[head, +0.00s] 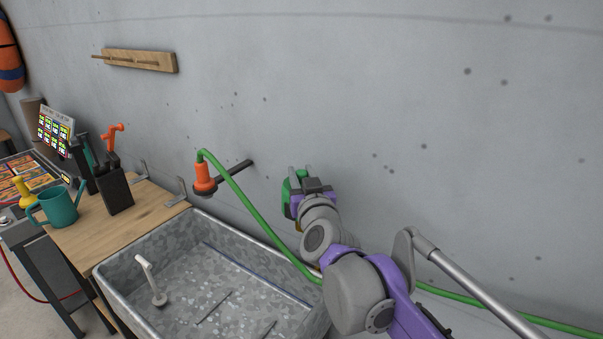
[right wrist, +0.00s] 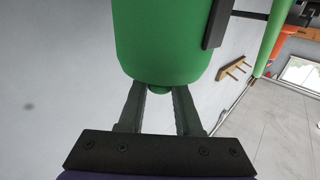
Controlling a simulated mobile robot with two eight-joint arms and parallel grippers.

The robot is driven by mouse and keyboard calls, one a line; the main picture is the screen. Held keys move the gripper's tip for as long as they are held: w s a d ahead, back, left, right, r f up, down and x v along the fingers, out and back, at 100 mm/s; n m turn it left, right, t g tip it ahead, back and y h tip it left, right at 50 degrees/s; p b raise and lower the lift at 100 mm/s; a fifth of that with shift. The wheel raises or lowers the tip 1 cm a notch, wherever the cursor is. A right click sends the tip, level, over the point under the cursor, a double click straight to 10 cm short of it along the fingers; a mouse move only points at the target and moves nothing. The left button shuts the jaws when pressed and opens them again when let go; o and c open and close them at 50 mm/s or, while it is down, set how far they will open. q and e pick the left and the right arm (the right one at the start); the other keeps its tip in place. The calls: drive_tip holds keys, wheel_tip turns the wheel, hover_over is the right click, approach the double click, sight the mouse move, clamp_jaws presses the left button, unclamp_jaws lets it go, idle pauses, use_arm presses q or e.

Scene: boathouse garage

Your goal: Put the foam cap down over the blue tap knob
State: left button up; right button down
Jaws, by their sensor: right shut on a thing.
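My right gripper (head: 304,187) is up against the wall side above the sink's far right end, with its arm coming in from the lower right. In the right wrist view its two fingers (right wrist: 160,100) are shut on a small tab at the end of a large rounded green piece, which looks like the foam cap (right wrist: 160,45). A part of this green cap also shows beside the gripper in the head view (head: 287,188). I cannot make out the blue tap knob in either view; the cap and gripper may hide it. My left gripper is not in view.
A grey metal sink (head: 182,232) lies below. A green hose (head: 253,208) with an orange nozzle (head: 204,178) hangs from a dark wall bracket (head: 236,171), left of the gripper. A wooden bench (head: 150,207) holds a teal watering can (head: 58,207) and a black tool holder (head: 114,192).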

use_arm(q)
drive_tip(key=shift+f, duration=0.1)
use_arm(e)
drive_tip(key=shift+f, duration=0.2)
drive_tip(key=c, duration=0.5)
unclamp_jaws()
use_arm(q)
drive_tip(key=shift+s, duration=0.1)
use_arm(e)
drive_tip(key=shift+f, duration=0.1)
